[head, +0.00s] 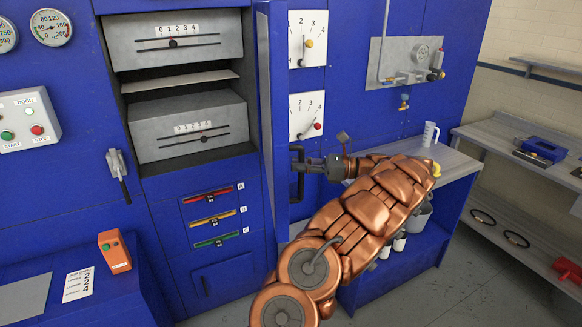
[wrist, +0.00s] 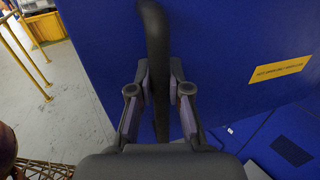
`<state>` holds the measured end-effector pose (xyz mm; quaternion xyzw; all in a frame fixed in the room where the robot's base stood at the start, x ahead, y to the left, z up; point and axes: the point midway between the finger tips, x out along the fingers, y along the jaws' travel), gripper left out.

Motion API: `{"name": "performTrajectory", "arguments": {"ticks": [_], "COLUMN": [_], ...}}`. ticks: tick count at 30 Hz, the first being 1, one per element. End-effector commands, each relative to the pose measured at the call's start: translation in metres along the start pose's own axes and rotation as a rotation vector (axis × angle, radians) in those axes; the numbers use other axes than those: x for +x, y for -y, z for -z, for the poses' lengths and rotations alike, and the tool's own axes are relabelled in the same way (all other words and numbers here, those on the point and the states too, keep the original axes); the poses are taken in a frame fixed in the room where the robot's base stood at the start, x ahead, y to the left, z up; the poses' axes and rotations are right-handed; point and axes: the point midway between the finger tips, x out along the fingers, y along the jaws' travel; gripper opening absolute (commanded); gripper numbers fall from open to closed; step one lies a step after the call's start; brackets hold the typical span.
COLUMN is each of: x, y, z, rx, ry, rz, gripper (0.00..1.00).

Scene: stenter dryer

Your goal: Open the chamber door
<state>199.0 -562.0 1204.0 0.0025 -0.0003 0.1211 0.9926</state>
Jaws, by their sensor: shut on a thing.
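The blue chamber door (head: 274,110) stands swung open, seen nearly edge-on at the right side of the chamber opening. Its dark bar handle (head: 296,188) is on the door's right-hand face. My gripper (head: 301,166) reaches it from the right and is shut on the handle. In the wrist view the handle (wrist: 155,35) runs upright between the two fingers of my gripper (wrist: 159,95), with the blue door face (wrist: 225,50) behind. Inside the open chamber are two grey units with slider scales, an upper one (head: 180,40) and a lower one (head: 190,125).
A grey lever (head: 118,165) and a door button box (head: 30,120) are left of the chamber. A bench with a white jug (head: 430,133) stands right. Open floor (wrist: 60,90) shows in the wrist view.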

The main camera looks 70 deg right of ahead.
Motion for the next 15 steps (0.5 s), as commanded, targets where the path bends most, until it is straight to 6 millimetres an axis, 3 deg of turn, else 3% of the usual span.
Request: {"name": "performTrajectory", "arguments": {"ticks": [15], "x": [0.004], "y": [0.0051], "z": [-0.0015], "rx": [-0.002], "ry": [0.0], "rz": [-0.02], "gripper": [0.0]}}
